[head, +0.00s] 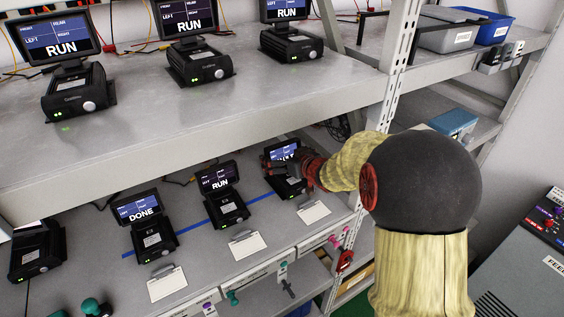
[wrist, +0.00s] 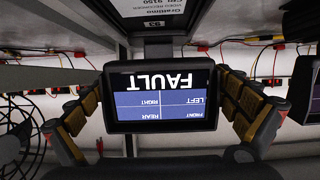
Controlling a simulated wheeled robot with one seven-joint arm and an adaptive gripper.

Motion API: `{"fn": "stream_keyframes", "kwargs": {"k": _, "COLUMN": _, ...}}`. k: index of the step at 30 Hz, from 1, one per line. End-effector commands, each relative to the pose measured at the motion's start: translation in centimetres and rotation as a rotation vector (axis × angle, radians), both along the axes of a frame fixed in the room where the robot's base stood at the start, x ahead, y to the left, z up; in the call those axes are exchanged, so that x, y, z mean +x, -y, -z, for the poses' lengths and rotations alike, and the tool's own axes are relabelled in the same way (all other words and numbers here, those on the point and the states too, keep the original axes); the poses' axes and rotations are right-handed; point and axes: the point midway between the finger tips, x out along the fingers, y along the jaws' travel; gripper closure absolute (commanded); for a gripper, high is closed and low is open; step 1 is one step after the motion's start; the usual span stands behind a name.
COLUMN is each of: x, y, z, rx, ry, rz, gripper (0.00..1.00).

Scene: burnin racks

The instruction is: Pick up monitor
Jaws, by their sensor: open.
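A small black monitor (wrist: 163,97) fills the middle of the wrist view, upside down there, with "FAULT" and a blue panel on its screen. In the head view the same monitor (head: 284,152) is on the lower shelf at the right end of the row, partly covered by my gripper. My gripper (head: 295,171) is at it, reaching in from the right. In the wrist view my gripper (wrist: 163,112) is open, with one finger on each side of the monitor. A gap shows on both sides. Its dock (head: 292,186) is below it.
More docked monitors stand on the lower shelf, one reading DONE (head: 137,209) and one RUN (head: 218,178). Three RUN units, including one at the left (head: 61,38), are on the upper shelf (head: 130,140) above. A rack post (head: 396,75) is close to my arm.

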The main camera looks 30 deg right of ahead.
Motion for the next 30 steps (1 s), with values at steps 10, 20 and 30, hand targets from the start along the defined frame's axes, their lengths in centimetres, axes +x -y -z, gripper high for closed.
{"fn": "stream_keyframes", "kwargs": {"k": 10, "x": 0.06, "y": 0.01, "z": 0.00, "rx": 0.000, "ry": 0.000, "rz": 0.001, "gripper": 0.07}}
{"fn": "stream_keyframes", "kwargs": {"k": 20, "x": 0.05, "y": 0.01, "z": 0.00, "rx": 0.000, "ry": 0.000, "rz": 0.000, "gripper": 0.26}}
{"fn": "stream_keyframes", "kwargs": {"k": 30, "x": 0.08, "y": 0.02, "z": -0.10, "rx": 0.000, "ry": 0.002, "rz": 0.001, "gripper": 0.41}}
